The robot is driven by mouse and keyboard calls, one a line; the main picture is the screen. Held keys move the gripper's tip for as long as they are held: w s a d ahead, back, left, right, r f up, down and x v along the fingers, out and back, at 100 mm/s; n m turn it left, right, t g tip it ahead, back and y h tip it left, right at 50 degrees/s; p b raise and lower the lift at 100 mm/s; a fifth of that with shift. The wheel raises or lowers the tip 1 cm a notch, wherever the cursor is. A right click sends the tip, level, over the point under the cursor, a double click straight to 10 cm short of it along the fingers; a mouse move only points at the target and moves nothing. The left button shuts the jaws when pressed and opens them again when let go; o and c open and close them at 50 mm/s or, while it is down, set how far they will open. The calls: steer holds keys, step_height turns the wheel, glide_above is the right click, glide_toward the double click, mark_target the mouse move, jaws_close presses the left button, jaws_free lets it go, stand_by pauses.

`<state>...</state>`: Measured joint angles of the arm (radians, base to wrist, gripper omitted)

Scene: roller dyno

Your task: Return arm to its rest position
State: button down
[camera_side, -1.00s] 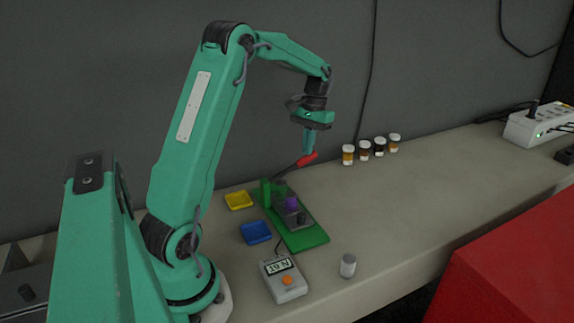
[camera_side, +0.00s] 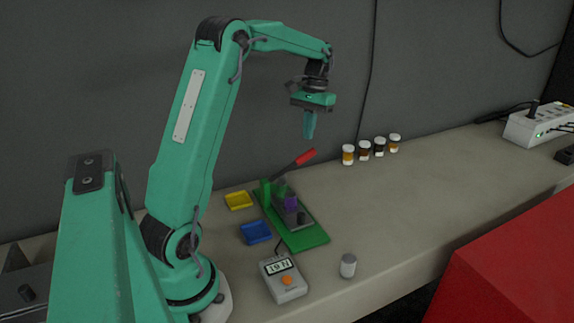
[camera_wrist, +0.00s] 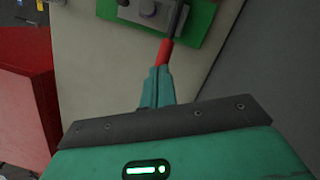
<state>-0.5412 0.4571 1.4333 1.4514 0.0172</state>
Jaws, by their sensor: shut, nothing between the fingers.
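My gripper (camera_side: 310,136) is shut and empty. In the side view it points down and hangs above the red lever handle (camera_side: 306,157), with a gap between them. In the wrist view the gripper (camera_wrist: 157,78) shows shut fingers, and the red handle (camera_wrist: 165,52) appears just beyond their tips. The lever rises at a slant from the dyno on its green baseplate (camera_side: 308,240). A purple part (camera_side: 291,203) sits on the dyno. A grey meter (camera_side: 284,279) with an orange button reads "10 N".
A yellow tray (camera_side: 239,200) and a blue tray (camera_side: 256,232) lie left of the baseplate. A small grey cylinder (camera_side: 348,266) stands at the front. Several capped jars (camera_side: 364,150) stand near the wall. A red block (camera_side: 515,265) is at right. The bench's right middle is clear.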

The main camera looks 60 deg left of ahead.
steer(key=shift+d+r, duration=0.1)
steer(key=s+d+r+m+t+y, duration=0.1)
steer(key=s+d+r+t, duration=0.15)
steer(key=d, duration=0.45)
steer(key=s+d+r+m+t+y, duration=0.1)
steer(key=s+d+r+m, duration=0.1)
steer(key=s+d+r, duration=0.35)
steer(key=s+d+f+m+t, duration=0.3)
steer(key=s+d+f+t, duration=0.1)
steer(key=s+d, duration=0.5)
steer(key=shift+s+d+h, duration=0.35)
steer(key=shift+d+h, duration=0.05)
steer(key=shift+d, duration=0.8)
